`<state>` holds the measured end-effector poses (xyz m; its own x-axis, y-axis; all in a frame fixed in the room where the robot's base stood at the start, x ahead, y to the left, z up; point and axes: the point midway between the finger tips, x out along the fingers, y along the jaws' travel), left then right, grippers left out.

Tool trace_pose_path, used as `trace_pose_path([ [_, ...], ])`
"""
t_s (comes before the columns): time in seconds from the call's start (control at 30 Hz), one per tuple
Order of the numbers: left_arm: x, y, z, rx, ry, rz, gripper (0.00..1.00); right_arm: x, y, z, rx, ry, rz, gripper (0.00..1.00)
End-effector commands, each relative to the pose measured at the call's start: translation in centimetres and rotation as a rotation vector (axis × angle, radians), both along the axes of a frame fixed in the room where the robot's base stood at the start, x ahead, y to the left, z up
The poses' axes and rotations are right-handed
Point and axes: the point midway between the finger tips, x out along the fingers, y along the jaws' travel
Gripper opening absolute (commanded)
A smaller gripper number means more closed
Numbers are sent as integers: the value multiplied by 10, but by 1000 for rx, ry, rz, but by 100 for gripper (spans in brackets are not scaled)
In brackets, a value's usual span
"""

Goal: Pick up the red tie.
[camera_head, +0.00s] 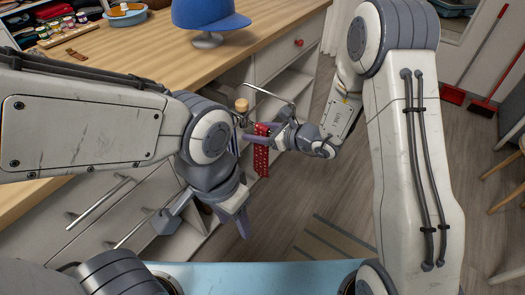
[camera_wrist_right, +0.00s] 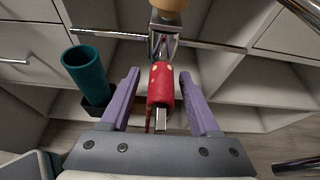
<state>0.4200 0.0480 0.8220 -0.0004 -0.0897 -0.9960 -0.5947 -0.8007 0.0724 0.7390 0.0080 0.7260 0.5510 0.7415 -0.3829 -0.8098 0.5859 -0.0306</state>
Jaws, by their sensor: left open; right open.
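The red tie (camera_head: 261,158) with light dots hangs down in front of the cabinet in the head view. In the right wrist view the tie (camera_wrist_right: 161,84) drapes over a metal bar (camera_wrist_right: 163,120) and lies between the two purple fingers of my right gripper (camera_wrist_right: 160,98). The fingers are open, with a gap on each side of the tie. My right gripper (camera_head: 260,136) also shows beside the tie's upper part in the head view. My left gripper (camera_head: 205,222) is open and empty, lower and nearer, apart from the tie.
A wooden knob (camera_head: 241,104) tops the tie's stand, and a curved metal arm passes close to my right gripper. A teal cylinder (camera_wrist_right: 86,70) stands left of my fingers. Drawers and open cubbies lie behind. A blue cap (camera_head: 210,14) sits on the counter (camera_head: 150,50).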

Motion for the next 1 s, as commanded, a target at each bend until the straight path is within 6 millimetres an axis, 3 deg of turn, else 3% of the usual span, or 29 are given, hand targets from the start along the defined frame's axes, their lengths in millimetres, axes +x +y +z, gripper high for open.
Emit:
trace_pose_path([
  [0.33, 0, 0, 0, 0, 0, 0, 50, 5, 6, -3, 0, 0, -2, 62],
  [0.5, 0, 0, 0, 0, 0, 0, 50, 5, 6, -3, 0, 0, -2, 0],
  [1.0, 0, 0, 0, 0, 0, 0, 50, 5, 6, -3, 0, 0, -2, 0],
])
